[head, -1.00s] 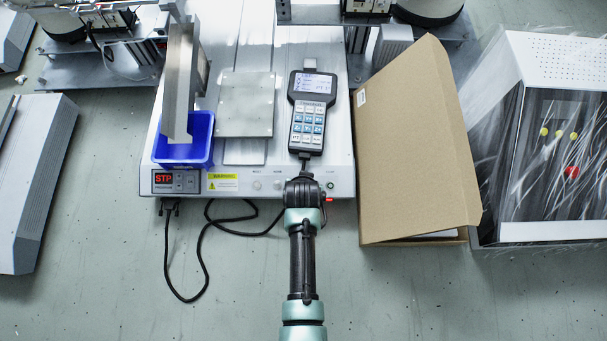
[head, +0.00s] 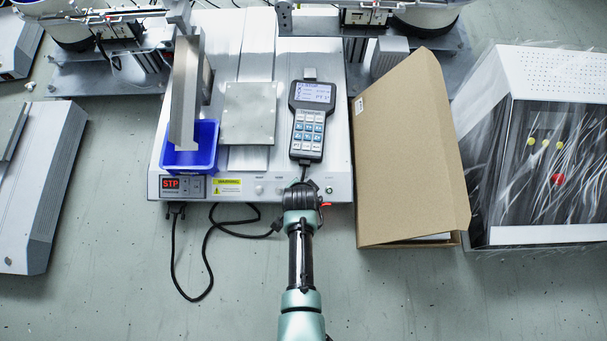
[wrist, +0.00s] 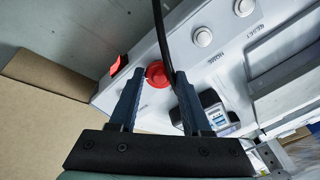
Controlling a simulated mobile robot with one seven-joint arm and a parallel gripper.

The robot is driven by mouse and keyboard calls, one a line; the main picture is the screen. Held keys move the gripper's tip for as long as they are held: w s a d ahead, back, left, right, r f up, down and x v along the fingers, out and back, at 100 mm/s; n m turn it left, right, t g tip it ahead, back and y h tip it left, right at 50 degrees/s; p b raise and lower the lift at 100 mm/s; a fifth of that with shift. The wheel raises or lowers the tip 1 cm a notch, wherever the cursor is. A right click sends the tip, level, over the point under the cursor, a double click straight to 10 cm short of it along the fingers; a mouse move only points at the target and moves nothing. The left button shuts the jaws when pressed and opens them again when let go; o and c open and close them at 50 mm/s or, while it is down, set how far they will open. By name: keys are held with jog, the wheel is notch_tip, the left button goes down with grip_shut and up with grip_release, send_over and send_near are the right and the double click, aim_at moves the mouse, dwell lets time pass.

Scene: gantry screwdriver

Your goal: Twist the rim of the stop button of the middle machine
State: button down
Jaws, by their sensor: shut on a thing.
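The middle machine (head: 335,185) is a light grey gantry unit with a front panel. Its red stop button (wrist: 158,73) shows in the wrist view, between the tips of my gripper's dark blue fingers. In the head view my gripper (head: 302,190) is at the right part of the front panel, and the wrist hides the button. My gripper (wrist: 158,80) is shut on the button's rim, one finger on each side. The exact contact is hard to see.
A red switch (wrist: 118,65) sits beside the button. A black cable (head: 208,250) hangs in front of the panel and crosses close to the fingers. A handheld pendant (head: 310,120) lies on the machine. A cardboard box (head: 410,160) stands close on the right.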

jog(key=shift+m, duration=0.4)
jog(key=shift+c, duration=1.7)
grip_release()
jog(key=p+v, duration=1)
jog(key=v, duration=0.3)
jog(key=shift+f, duration=0.1)
